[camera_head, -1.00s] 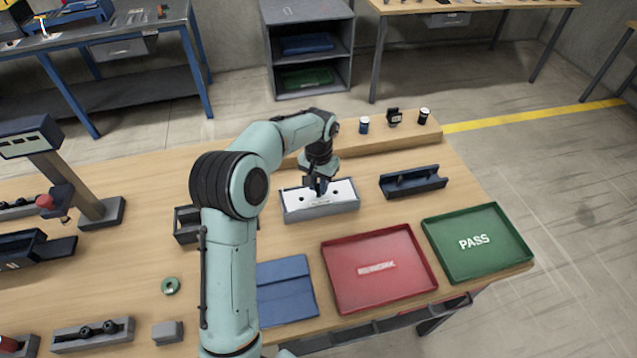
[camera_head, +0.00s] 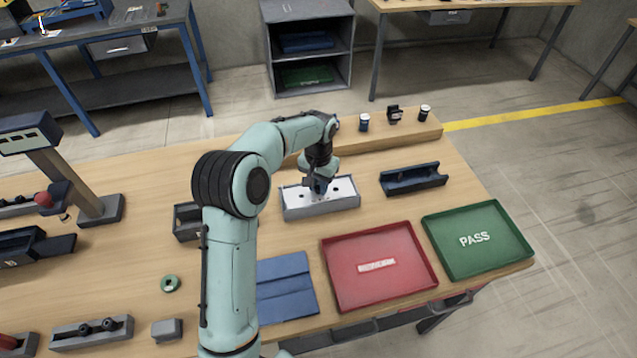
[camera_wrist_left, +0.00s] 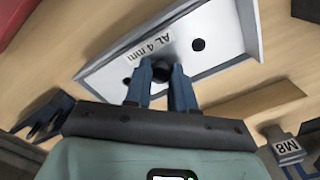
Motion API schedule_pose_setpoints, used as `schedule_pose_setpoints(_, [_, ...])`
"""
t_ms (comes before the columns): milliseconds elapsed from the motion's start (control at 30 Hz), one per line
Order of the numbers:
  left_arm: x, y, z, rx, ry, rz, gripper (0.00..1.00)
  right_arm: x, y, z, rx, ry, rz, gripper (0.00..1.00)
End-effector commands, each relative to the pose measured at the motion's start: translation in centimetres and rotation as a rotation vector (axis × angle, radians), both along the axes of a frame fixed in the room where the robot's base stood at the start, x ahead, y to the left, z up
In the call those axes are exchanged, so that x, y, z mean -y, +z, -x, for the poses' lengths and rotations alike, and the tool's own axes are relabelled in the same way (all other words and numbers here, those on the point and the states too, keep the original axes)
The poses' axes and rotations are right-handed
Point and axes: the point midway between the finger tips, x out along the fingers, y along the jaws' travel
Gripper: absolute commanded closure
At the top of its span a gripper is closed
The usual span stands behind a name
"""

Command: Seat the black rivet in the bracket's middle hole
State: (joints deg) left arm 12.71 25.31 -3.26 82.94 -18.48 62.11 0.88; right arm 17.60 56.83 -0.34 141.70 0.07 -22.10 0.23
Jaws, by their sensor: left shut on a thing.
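The bracket (camera_head: 292,203) is a pale plate in a grey block on the wooden bench. In the wrist view the bracket (camera_wrist_left: 227,25) shows "AL 4 mm" lettering and a dark hole on either side of its middle. My left gripper (camera_head: 319,191) is low over the bracket's middle. In the wrist view its blue fingers (camera_wrist_left: 163,88) are shut on the black rivet (camera_wrist_left: 161,71), whose dark round end shows between the tips. The rivet is at the middle hole, which it and the fingers hide. I cannot tell how deep it sits. My right gripper is out of view.
A dark blue channel-shaped holder (camera_head: 393,188) stands right of the bracket. In front are a red tray (camera_head: 345,285) and a green PASS tray (camera_head: 462,265). Small containers (camera_head: 364,122) stand on a raised ledge behind. A dark box (camera_head: 186,228) is close on the left.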

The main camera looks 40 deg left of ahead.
Motion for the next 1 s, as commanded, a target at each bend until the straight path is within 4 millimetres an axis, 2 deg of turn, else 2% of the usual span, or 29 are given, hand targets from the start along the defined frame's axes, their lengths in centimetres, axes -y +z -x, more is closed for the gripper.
schedule_pose_setpoints(333, [0.0,-0.7,0.0,0.001,0.0,0.0,1.0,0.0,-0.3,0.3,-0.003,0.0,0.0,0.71])
schedule_pose_setpoints(367, [0.0,-0.7,0.0,0.001,0.0,0.0,0.69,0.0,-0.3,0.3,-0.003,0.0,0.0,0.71])
schedule_pose_setpoints(433, [0.0,-0.7,0.0,0.001,0.0,0.0,0.47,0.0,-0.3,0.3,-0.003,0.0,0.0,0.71])
schedule_pose_setpoints(767, [0.0,-0.5,0.0,0.001,0.0,0.0,0.46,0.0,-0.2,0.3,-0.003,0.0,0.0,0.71])
schedule_pose_setpoints(867, [0.0,0.4,-0.1,0.004,0.0,-0.001,0.46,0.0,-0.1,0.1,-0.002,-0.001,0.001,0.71])
schedule_pose_setpoints(1000, [0.0,3.1,-0.2,0.007,0.0,-0.001,0.46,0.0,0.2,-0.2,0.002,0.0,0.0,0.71])
